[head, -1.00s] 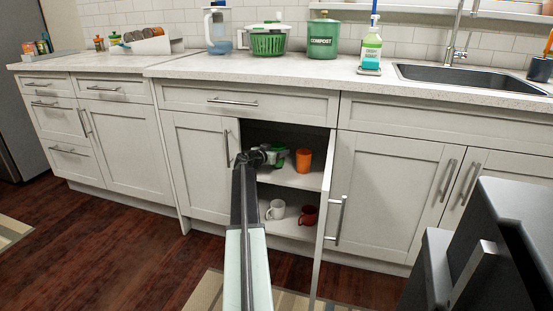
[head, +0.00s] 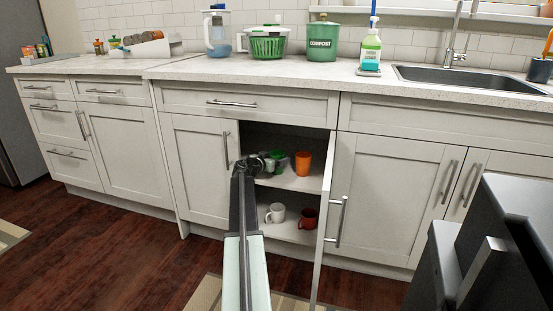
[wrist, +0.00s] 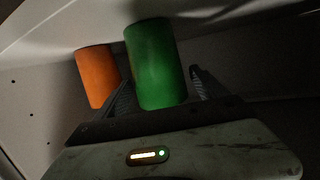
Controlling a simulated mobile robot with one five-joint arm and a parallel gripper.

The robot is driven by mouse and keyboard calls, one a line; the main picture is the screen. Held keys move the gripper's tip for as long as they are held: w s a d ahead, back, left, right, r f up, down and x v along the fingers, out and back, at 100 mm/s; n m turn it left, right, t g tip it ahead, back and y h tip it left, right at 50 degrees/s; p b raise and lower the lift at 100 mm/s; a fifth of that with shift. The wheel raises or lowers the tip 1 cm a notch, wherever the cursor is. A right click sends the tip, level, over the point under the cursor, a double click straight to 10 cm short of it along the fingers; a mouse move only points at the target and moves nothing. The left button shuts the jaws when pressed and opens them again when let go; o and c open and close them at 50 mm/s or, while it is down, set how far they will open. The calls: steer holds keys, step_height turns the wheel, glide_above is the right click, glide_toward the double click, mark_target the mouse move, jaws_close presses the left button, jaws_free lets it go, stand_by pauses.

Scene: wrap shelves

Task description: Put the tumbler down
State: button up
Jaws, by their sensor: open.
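A green tumbler (wrist: 156,65) stands on the upper shelf inside the open lower cabinet. In the head view it (head: 280,161) is partly hidden by my gripper (head: 264,162). In the wrist view the fingers of my gripper (wrist: 158,92) are spread, one on each side of the tumbler's lower part in the picture. A gap shows at the right finger; contact at the left is unclear. An orange tumbler (head: 303,163) stands on the same shelf, just right of the green one; it also shows in the wrist view (wrist: 97,76).
The lower shelf (head: 292,231) holds a white mug (head: 275,212) and a red-brown mug (head: 308,218). The open cabinet door (head: 325,215) stands edge-on at the right of the opening. The closed door (head: 200,165) is at the left.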

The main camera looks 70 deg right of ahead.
steer(key=p+v, duration=0.2)
steer(key=v, duration=0.9)
steer(key=shift+a, duration=0.15)
